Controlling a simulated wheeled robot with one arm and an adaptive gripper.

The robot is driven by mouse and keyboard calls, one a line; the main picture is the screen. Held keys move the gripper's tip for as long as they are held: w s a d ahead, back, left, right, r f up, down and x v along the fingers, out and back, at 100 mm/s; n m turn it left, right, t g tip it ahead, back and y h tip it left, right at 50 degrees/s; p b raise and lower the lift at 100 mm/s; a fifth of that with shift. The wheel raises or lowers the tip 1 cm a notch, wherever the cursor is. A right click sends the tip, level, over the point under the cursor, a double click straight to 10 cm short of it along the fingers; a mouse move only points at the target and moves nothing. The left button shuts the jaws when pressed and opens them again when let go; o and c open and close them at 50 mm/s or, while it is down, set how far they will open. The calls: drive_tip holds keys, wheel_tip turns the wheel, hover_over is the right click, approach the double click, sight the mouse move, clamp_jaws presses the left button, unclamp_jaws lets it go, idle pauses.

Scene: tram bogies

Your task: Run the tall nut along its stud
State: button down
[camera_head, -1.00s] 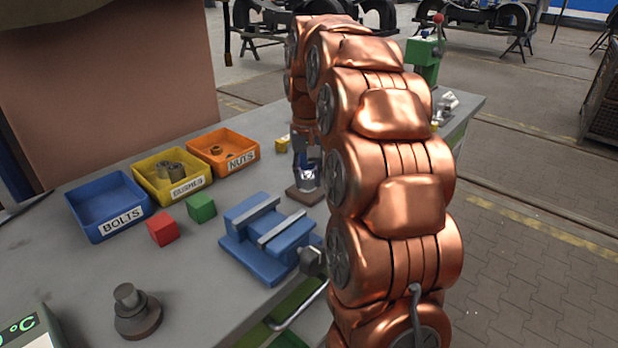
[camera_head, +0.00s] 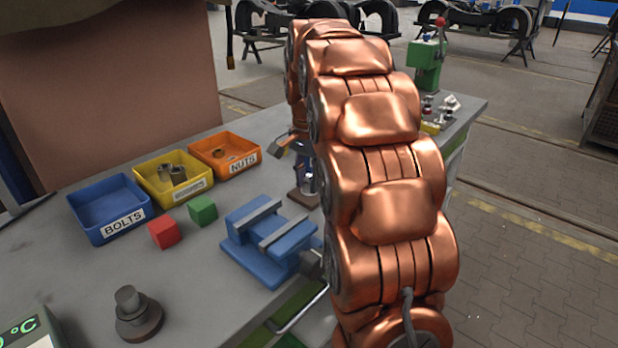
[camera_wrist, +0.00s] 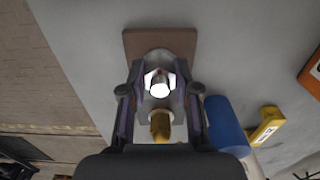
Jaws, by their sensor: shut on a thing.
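The tall nut (camera_wrist: 152,80) is bright metal and stands over the brown base plate (camera_wrist: 184,41) in the wrist view. A round white end, perhaps the stud's tip (camera_wrist: 160,90), shows in its middle; the rest of the stud is hidden. My gripper (camera_wrist: 161,88) is shut on the nut, one finger on each side. In the head view the base plate (camera_head: 304,199) is on the bench beside the blue vise, and my arm hides most of the gripper and nut. I cannot tell how far down the stud the nut sits.
A blue vise (camera_head: 262,240) is close to the left of the plate. Blue (camera_head: 101,203), yellow (camera_head: 190,192) and orange (camera_head: 222,170) bins stand further left, with red (camera_head: 163,233) and green (camera_head: 203,210) blocks before them. A green press (camera_head: 427,62) stands behind.

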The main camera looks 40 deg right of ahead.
sight(308, 179)
drive_tip(key=shift+w+r+m, duration=0.1)
drive_tip(key=shift+r+m, duration=0.05)
drive_tip(key=shift+m, duration=0.45)
drive_tip(key=c, duration=1.1)
unclamp_jaws()
drive_tip(key=shift+a, duration=0.1)
drive_tip(key=shift+o, duration=1.3)
drive_tip(key=shift+r, duration=3.7)
